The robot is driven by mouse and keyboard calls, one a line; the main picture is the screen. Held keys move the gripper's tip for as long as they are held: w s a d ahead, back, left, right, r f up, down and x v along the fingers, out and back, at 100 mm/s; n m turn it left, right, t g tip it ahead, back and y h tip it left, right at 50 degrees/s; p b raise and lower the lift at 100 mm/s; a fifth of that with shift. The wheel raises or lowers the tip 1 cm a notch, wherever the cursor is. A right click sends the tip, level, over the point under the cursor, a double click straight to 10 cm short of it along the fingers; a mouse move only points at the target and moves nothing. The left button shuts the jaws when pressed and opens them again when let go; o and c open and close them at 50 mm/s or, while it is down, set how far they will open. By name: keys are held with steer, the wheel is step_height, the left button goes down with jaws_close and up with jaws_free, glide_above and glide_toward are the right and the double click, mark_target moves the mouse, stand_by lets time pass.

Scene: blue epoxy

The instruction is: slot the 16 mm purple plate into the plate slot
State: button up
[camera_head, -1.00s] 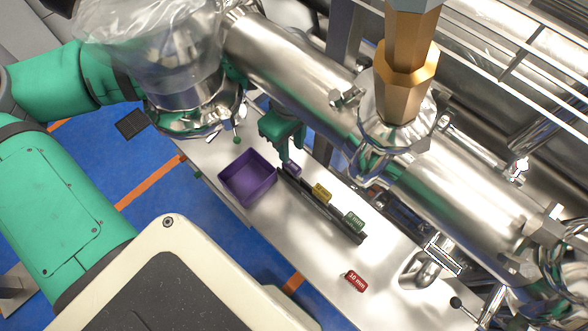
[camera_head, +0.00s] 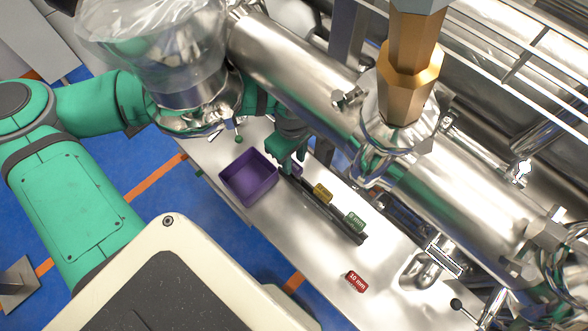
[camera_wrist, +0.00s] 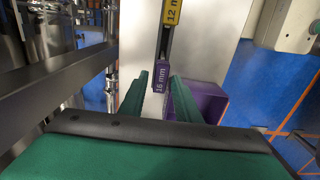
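The purple 16 mm plate (camera_wrist: 162,78) stands at the near end of the black slotted rack (camera_wrist: 168,42) in the wrist view, its label facing up. It looks in line with the rack; how deep it sits cannot be seen. In the head view only a bit of the plate (camera_head: 298,169) shows beside my fingers. My green gripper (camera_wrist: 159,76) is open, one finger on each side of the plate, with a visible gap at least on the left. In the head view my gripper (camera_head: 288,165) is over the rack's upper-left end.
A yellow 12 mm plate (camera_head: 322,194) and a green plate (camera_head: 354,221) stand along the rack. A red 10 mm plate (camera_head: 356,281) lies apart on the bench. A purple open box (camera_head: 237,190) is close left of my gripper. Large metal pipes (camera_head: 300,75) overhang the bench.

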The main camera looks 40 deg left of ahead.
steer(key=shift+s, duration=0.1)
jaws_close()
steer(key=shift+r, duration=4.05)
